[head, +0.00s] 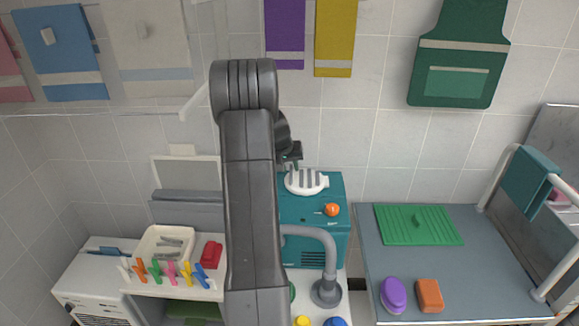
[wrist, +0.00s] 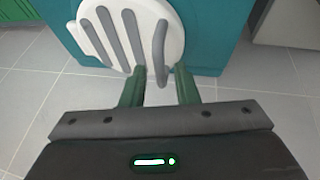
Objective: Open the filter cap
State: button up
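The filter cap (head: 305,181) is a white round disc with grey stripes on the teal machine (head: 335,248) behind my arm. In the wrist view the cap (wrist: 105,30) fills the upper middle, with a grey curved bar (wrist: 159,50) near its right edge. My gripper (head: 293,163) is just above the back of the cap in the head view, partly hidden by my arm. In the wrist view my gripper (wrist: 162,85) has its two green fingers apart, with the lower end of the bar showing between them. I cannot tell whether the fingers touch it.
An orange knob (head: 332,210) is on the machine, right of the cap. A grey curved pipe (head: 322,245) stands in front. A white tray (head: 150,247) and coloured pegs (head: 171,272) are at left. A grey table (head: 385,262) with a green mat (head: 440,232) is at right.

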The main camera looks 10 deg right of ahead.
grip_shut()
